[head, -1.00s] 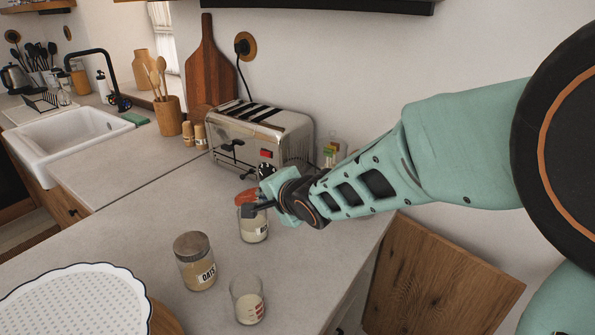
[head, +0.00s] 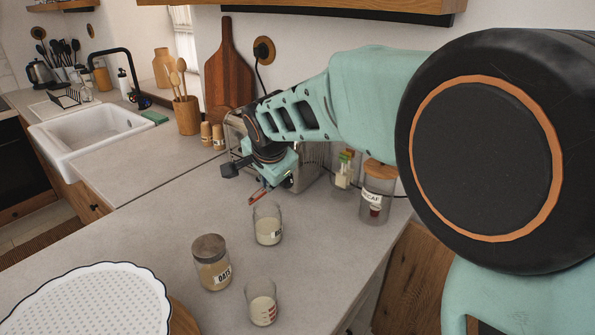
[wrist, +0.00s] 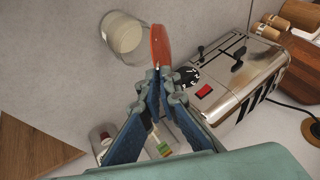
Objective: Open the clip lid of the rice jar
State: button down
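The rice jar (head: 267,228) is a clear glass jar with pale contents, upright on the counter; no label on it is readable. Its mouth is uncovered, and the wrist view looks down into the jar (wrist: 124,36) at upper left. The red-orange lid (wrist: 160,46) stands tilted nearly edge-on beside the jar's rim; in the head view the lid (head: 257,195) shows small above the jar's back. Whether a hinge joins them is not clear. My gripper (wrist: 158,75) has its fingertips together at the lid's near edge and appears shut on it. In the head view my wrist hides part of the toaster.
An oats jar (head: 211,264) and a measuring glass (head: 261,302) stand in front of the rice jar. The toaster (wrist: 225,80) is close behind. A decaf jar (head: 377,195) stands at right near the wall.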

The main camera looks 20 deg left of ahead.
jog(key=shift+w+a+r+g+h+p, duration=0.25)
jog(key=shift+a+r+h+p, duration=0.15)
jog(key=shift+a+p, duration=0.2)
jog(key=shift+w+a+r+g+h+p, duration=0.15)
jog(key=shift+a+r+g+h+p, duration=0.15)
jog(key=shift+a+h+p, duration=0.2)
jog(key=shift+w+a+r+p, duration=0.2)
jog(key=shift+w+a+p, duration=0.05)
jog(key=shift+a+p, duration=0.3)
jog(key=a, duration=0.2)
jog(key=w+a, duration=0.1)
jog(key=a, duration=0.1)
jog(key=shift+w+p, duration=0.2)
jog(key=shift+p, duration=0.15)
jog(key=shift+d, duration=0.1)
jog(key=c, duration=2.2)
grip_release()
jog(key=v, duration=1.2)
jog(key=shift+s, duration=0.15)
